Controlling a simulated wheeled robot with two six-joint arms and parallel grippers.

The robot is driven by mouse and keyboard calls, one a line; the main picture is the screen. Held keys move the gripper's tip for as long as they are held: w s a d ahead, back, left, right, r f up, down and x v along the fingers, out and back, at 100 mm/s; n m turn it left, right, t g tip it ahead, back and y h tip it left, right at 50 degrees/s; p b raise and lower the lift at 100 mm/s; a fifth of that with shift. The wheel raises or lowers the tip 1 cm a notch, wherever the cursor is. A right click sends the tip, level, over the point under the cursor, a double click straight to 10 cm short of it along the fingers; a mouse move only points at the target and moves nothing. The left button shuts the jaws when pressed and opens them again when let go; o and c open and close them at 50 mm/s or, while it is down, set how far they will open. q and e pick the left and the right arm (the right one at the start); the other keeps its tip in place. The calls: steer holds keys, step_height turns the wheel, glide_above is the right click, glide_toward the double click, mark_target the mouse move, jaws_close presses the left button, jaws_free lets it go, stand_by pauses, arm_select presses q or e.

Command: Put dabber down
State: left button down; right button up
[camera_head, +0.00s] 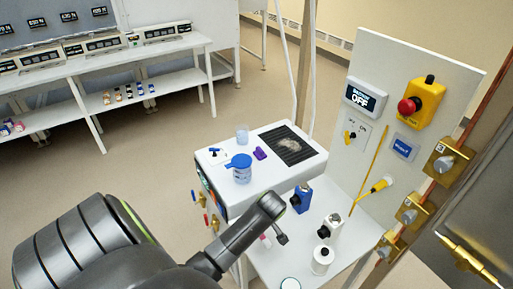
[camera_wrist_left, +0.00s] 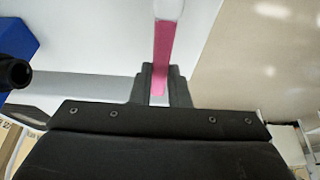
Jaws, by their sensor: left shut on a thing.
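The dabber (camera_wrist_left: 162,50), a slim pink stick with a pale end, is held between the fingers of my left gripper (camera_wrist_left: 160,85) in the left wrist view. It points away from the fingers over a white surface. In the head view my left gripper (camera_head: 281,238) is over the white table (camera_head: 312,270), and a small pink piece (camera_head: 265,240) shows beside it, probably the dabber. I cannot tell whether the dabber touches the table. My right gripper is not in view.
A blue device (camera_head: 301,197) with a black nozzle stands close by, also in the left wrist view (camera_wrist_left: 14,45). White bottles (camera_head: 322,258) stand to the right. An upright panel (camera_head: 400,150) bounds the right side.

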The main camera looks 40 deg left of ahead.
arm_select(q)
step_height(320, 180, down, 3)
steer(key=shift+r+p, duration=0.1)
steer(key=shift+p, duration=0.3)
steer(key=shift+f, duration=0.25)
steer(key=shift+s+f+p, duration=0.15)
steer(key=shift+f+p, duration=0.15)
steer(key=c, duration=1.4)
jaws_free()
steer(key=shift+f, duration=0.1)
